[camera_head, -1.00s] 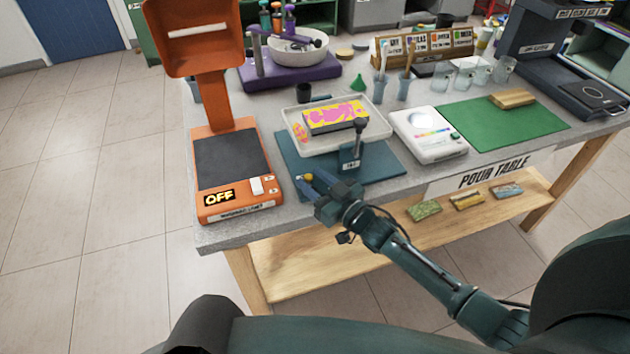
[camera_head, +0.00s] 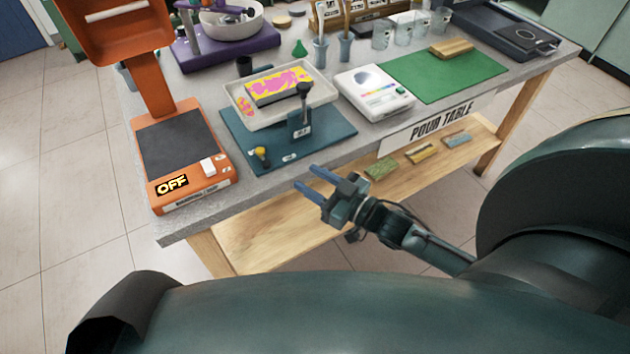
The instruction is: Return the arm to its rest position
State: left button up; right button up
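My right gripper (camera_head: 312,181) comes in from the right and hangs in front of the table's front edge, clear of the tabletop in the picture. Its two blue fingers point left and are spread apart with nothing between them. My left gripper is out of view. The pour table (camera_head: 190,229) has a grey speckled top. The board also carries a dark lever post (camera_head: 301,120) and a small yellow knob (camera_head: 261,152).
An orange machine (camera_head: 190,190) reading OFF stands at the table's left end. A white device (camera_head: 372,98) and a green mat (camera_head: 410,85) lie to the right. The lower wooden shelf (camera_head: 290,215) holds several small patterned blocks. Floor is free at the left.

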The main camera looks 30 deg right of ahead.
jog(key=shift+s+d, duration=0.1)
jog(key=shift+s, duration=0.05)
dwell(0.4)
jog(key=s+a+f+m+g+h, duration=0.2)
jog(key=s+a+f+g+h, duration=0.2)
jog(key=s, duration=0.9)
jog(key=a+f+g, duration=0.1)
jog(key=a+f, duration=0.1)
jog(key=a, duration=0.1)
jog(key=shift+a+f+g, duration=0.3)
jog(key=shift+f+g, duration=0.05)
jog(key=shift+g, duration=0.05)
